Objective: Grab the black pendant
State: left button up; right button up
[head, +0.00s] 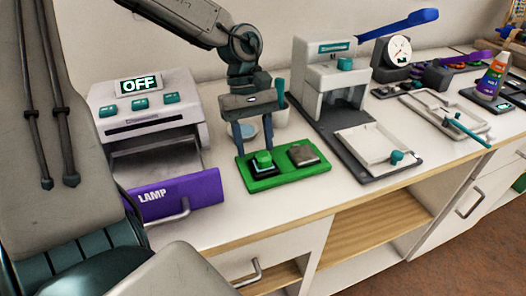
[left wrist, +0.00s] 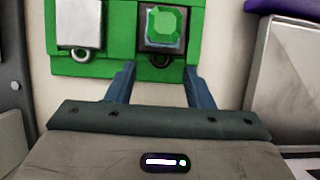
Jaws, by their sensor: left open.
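The black pendant (head: 264,163) is a square black plate with a green faceted gem. It lies on the left part of the green board (head: 290,180), and it also shows at the upper right in the left wrist view (left wrist: 160,25), with a ring at its near edge. My left gripper (head: 253,147) is open and empty, pointing down above the board by the pendant. In the left wrist view its two fingers (left wrist: 160,78) stand apart below the pendant's ring. My right gripper is not in view.
A grey pendant (head: 303,155) lies beside the black one on the board. A grey machine with an OFF display (head: 140,84) and a purple LAMP drawer (head: 180,196) stands to the left. A grey press (head: 330,75) stands to the right.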

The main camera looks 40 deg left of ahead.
pick_arm(q)
jog(key=shift+f, duration=0.25)
dwell(0.4)
grip_shut()
